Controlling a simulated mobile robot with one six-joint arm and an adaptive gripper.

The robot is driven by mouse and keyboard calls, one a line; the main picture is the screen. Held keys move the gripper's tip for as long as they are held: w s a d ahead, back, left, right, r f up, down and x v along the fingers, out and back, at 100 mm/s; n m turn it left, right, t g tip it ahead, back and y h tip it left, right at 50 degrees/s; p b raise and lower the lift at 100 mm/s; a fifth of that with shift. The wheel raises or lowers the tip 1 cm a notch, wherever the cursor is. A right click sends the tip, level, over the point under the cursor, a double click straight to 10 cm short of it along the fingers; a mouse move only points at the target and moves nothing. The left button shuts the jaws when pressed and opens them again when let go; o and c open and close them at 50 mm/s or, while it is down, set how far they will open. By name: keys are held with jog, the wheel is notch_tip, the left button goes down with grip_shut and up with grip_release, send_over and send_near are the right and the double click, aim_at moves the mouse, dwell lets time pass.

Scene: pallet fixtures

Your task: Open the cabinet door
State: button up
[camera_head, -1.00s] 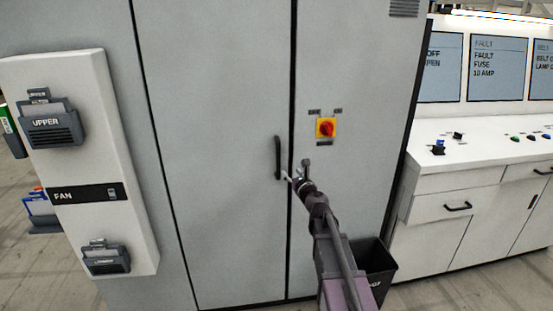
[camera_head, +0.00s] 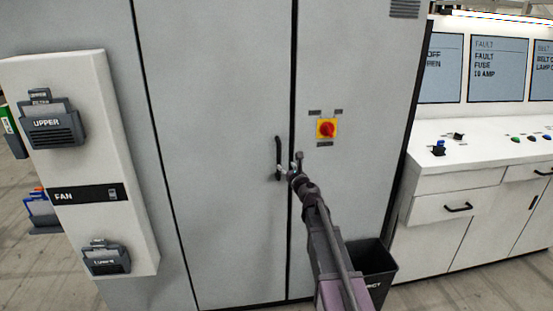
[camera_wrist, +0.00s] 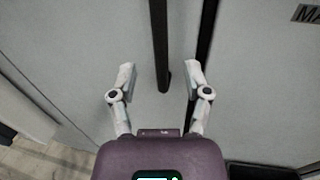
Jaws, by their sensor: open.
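The grey cabinet door (camera_head: 215,120) is shut, with a dark seam along its right edge. Its black vertical bar handle (camera_head: 278,152) sits near that seam. My gripper (camera_head: 284,173) is at the lower part of the handle. In the wrist view my gripper (camera_wrist: 160,78) is open, and the lower end of the handle (camera_wrist: 160,50) lies between its two fingers, with a gap on each side. The right finger is close to the dark seam. Whether the fingers reach the depth of the bar is hard to tell.
A red and yellow rotary switch (camera_head: 326,129) is on the right cabinet panel. A black bin (camera_head: 378,275) stands below it. A white fan panel (camera_head: 85,220) with dark units is at left. A white console (camera_head: 470,180) with screens and drawers is at right.

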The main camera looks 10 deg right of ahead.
aim_at(280, 158)
jog(key=w, duration=0.2)
jog(key=w+a, duration=0.1)
jog(key=w, duration=0.5)
jog(key=shift+w+a, duration=0.1)
jog(key=shift+a, duration=0.25)
